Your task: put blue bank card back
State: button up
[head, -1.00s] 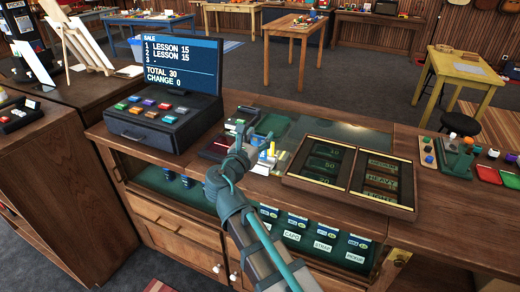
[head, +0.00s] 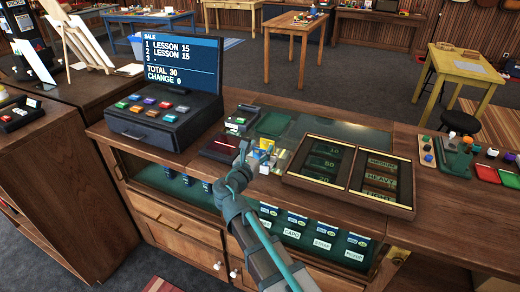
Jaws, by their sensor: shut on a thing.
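My gripper (head: 245,148) is low over the wooden shop counter, between the sale register and the tray of dark slabs. It is shut. A small blue piece, which looks like the blue bank card (head: 265,143), shows at the right of its fingers. The fingers and the card overlap in the picture, so the exact grip is hard to see. A dark red flat holder (head: 219,147) lies left of my gripper. A small dark device with a light top (head: 241,119) stands behind it.
The sale register (head: 165,115) stands at the left, its screen reading total 30, change 0. A framed tray (head: 349,200) with dark labelled slabs lies close on the right. A green mat (head: 275,124) lies behind. Coloured small items sit at the far right.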

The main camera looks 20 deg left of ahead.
jog(key=shift+f, duration=0.15)
jog(key=o, duration=0.8)
jog(key=s+a+b, duration=0.1)
jog(key=s+b, duration=0.1)
jog(key=s, duration=1)
jog(key=shift+a, duration=0.15)
